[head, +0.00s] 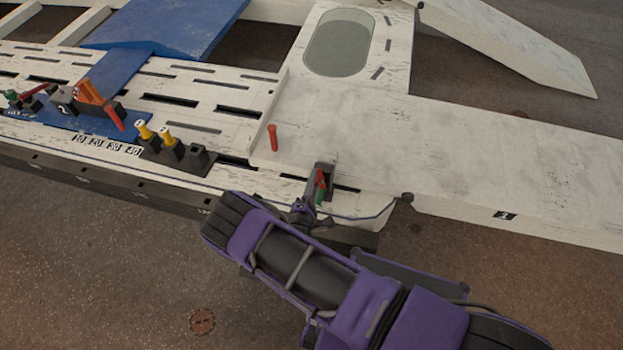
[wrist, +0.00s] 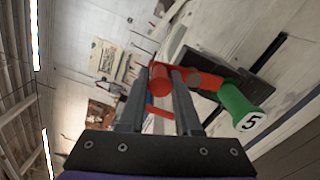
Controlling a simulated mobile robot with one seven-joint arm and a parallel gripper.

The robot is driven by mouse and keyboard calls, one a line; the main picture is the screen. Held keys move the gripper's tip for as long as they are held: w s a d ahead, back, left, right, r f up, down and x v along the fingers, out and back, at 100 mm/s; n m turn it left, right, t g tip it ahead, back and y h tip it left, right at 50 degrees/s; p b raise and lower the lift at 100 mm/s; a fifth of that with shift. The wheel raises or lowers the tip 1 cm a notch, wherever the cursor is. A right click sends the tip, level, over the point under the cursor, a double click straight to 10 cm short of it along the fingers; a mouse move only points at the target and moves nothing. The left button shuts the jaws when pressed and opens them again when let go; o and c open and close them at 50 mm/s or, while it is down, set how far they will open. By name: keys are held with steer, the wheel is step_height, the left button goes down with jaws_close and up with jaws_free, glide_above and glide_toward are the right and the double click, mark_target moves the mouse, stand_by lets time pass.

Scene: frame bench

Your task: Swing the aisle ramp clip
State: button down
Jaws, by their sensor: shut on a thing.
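The clip (wrist: 205,80) is a red lever on a dark mount (wrist: 240,68), beside a green knob (wrist: 240,104) marked 5. In the head view the dark mount (head: 325,174) stands at the near edge of the white bench, with bits of red and green showing. My gripper (wrist: 160,76) is shut on the red lever's rounded end, which lies between the two fingers. In the head view my gripper (head: 306,206) reaches the mount from below and hides part of it. The wide white ramp panel (head: 450,150) lies behind and to the right.
A red peg (head: 272,137) stands on the panel's left end. Black blocks with yellow knobs (head: 168,140) and a blue tray (head: 90,118) with small parts sit to the left. A sloping white panel (head: 510,45) is at the back right. Bare floor (head: 120,270) lies in front.

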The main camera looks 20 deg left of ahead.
steer(key=shift+d+m, duration=0.3)
steer(key=shift+m, duration=0.4)
steer(key=c, duration=0.9)
jaws_free()
steer(key=shift+s, duration=0.1)
steer(key=s+d+p, duration=0.1)
steer(key=s+d, duration=0.1)
steer(key=s, duration=1.5)
